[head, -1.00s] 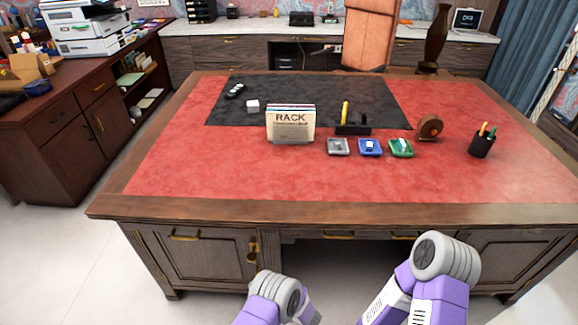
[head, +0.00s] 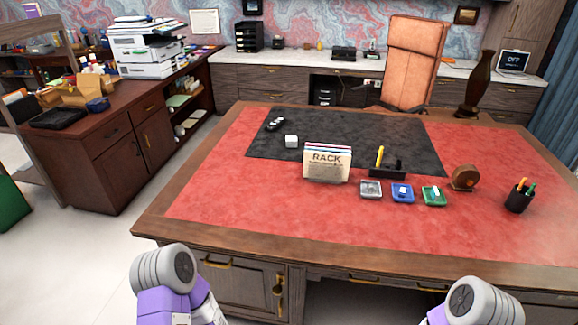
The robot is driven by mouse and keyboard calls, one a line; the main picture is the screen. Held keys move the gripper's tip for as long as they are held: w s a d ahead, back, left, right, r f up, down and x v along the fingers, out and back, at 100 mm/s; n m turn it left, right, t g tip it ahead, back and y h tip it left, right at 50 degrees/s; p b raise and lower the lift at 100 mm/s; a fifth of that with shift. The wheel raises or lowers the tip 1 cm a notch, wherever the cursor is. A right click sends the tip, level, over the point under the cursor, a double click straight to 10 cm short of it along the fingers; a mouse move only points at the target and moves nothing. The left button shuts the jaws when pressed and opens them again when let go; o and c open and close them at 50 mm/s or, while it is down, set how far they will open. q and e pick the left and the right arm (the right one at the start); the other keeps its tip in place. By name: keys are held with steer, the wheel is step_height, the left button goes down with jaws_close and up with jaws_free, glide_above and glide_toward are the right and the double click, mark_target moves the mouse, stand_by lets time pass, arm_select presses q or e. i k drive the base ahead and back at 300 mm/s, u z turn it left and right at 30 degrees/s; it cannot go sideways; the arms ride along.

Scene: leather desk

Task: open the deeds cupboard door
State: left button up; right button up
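The desk's front left has a dark wood panelled cupboard door (head: 235,287) with an upright brass handle (head: 278,290) at its right side. It looks shut. A drawer-style brass pull (head: 217,263) sits at its top. No label shows which door is the deeds cupboard. Another wooden cupboard door (head: 156,140), also shut, is in the side cabinet at the left. Only links of my two arms show along the bottom edge, the left one in front of the desk's left corner. Both grippers are out of view.
The red leather desk top (head: 220,205) holds a rack of papers (head: 327,163), several small trays, a tape dispenser (head: 465,178) and a pen cup (head: 519,198). Pale floor (head: 95,255) is clear left of the desk. An orange chair (head: 414,62) stands behind it.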

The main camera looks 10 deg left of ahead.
mark_target(243, 289)
steer(key=k, duration=0.5)
steer(key=u, duration=1.3)
steer(key=i, duration=0.8)
steer(key=z, duration=0.3)
